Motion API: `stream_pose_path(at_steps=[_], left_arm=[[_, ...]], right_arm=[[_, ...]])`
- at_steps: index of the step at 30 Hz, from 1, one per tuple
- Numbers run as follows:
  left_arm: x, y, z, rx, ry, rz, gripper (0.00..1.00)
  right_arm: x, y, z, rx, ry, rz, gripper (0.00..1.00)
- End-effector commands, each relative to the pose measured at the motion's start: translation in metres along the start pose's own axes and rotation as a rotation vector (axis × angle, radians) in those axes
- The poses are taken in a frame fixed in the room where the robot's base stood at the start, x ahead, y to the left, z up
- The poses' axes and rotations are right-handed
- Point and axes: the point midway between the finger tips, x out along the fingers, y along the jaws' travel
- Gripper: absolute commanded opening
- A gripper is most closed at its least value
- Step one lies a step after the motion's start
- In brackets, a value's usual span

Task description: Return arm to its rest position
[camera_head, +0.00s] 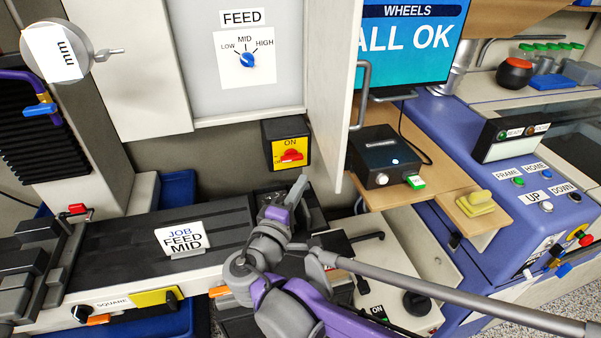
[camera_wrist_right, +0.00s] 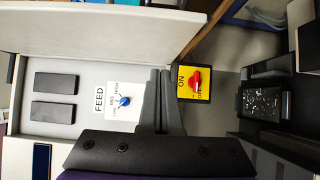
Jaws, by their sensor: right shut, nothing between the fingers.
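My right arm (camera_head: 285,305), purple and grey, reaches in from the bottom of the head view over the machine bed. Its gripper (camera_head: 300,184) is just below the red switch on its yellow ON plate (camera_head: 279,152). In the right wrist view the gripper's two dark fingers (camera_wrist_right: 158,72) are together and empty, lying between the FEED dial and the yellow plate in the picture. I cannot tell any contact with the switch. My left gripper is not in view.
An open cabinet door (camera_head: 334,90) stands right of the dial. The JOB FEED MID card (camera_head: 183,239) is on the dark machine bed (camera_head: 110,243). A black box (camera_head: 385,155) sits on a wooden shelf. The screen (camera_head: 413,40) reads ALL OK. A purple button console (camera_head: 530,200) is at right.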

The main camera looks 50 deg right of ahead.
Motion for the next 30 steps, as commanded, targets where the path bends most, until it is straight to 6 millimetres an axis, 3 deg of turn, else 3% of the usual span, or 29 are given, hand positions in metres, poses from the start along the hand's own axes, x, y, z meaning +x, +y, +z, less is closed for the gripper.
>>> stream_pose_path(at_steps=[11, 14, 17, 20, 24, 30], left_arm=[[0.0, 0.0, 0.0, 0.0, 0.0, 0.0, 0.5], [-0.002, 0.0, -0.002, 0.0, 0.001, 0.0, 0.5], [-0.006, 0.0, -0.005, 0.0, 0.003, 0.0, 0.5], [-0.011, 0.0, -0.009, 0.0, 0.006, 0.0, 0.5], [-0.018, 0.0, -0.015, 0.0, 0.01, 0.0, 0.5], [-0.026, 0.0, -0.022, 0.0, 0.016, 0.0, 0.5]], right_arm=[[-0.005, -0.002, 0.002, 0.003, 0.0, -0.01, 0.0], [-0.007, -0.015, 0.007, 0.021, -0.003, -0.079, 0.0], [-0.015, -0.046, 0.015, 0.067, -0.004, -0.235, 0.0], [-0.034, -0.086, 0.022, 0.139, -0.001, -0.45, 0.0], [-0.077, -0.137, 0.023, 0.267, 0.014, -0.762, 0.0], [-0.152, -0.175, 0.009, 0.475, 0.041, -1.154, 0.0]])
